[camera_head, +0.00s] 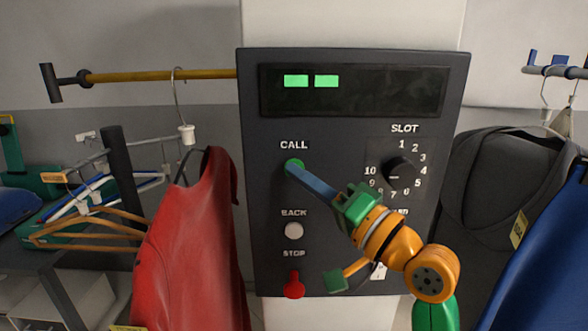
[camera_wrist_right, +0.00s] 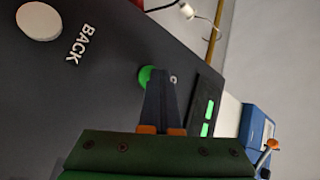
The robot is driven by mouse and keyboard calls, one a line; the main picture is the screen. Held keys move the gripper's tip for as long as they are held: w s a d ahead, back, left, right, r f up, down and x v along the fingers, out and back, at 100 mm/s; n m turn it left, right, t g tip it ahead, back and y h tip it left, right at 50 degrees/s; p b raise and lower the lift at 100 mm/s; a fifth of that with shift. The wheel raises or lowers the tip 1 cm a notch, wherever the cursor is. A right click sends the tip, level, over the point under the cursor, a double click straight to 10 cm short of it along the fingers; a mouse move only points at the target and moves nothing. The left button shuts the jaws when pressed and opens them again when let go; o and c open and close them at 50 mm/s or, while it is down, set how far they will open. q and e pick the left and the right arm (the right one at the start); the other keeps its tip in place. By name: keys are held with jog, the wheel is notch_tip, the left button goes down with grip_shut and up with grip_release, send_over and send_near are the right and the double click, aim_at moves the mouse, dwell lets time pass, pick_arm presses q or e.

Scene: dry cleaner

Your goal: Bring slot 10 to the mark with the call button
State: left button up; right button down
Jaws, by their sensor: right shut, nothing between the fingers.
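The dark control panel (camera_head: 262,225) fills the middle of the head view. Its green call button (camera_head: 294,166) is at the left under the word CALL; it also shows in the right wrist view (camera_wrist_right: 144,76), partly hidden by my fingers. My right gripper (camera_head: 296,172) is shut and empty, its tips at the lower edge of the call button. I cannot tell whether they touch or press it. The slot knob (camera_head: 401,170) has numbers around it, with 10 at its left. The display (camera_head: 410,91) shows two green blocks at its left. My left gripper is out of view.
A white back button (camera_head: 293,231) and a red stop button (camera_head: 294,287) sit below the call button. A rail (camera_head: 160,75) runs left of the panel. A red garment (camera_head: 190,250) hangs at left, dark grey (camera_head: 490,190) and blue (camera_head: 550,260) garments at right.

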jog(key=shift+s, duration=0.7)
jog(key=s+p, duration=0.2)
jog(key=s, duration=0.3)
jog(key=shift+f, duration=0.1)
dwell(0.4)
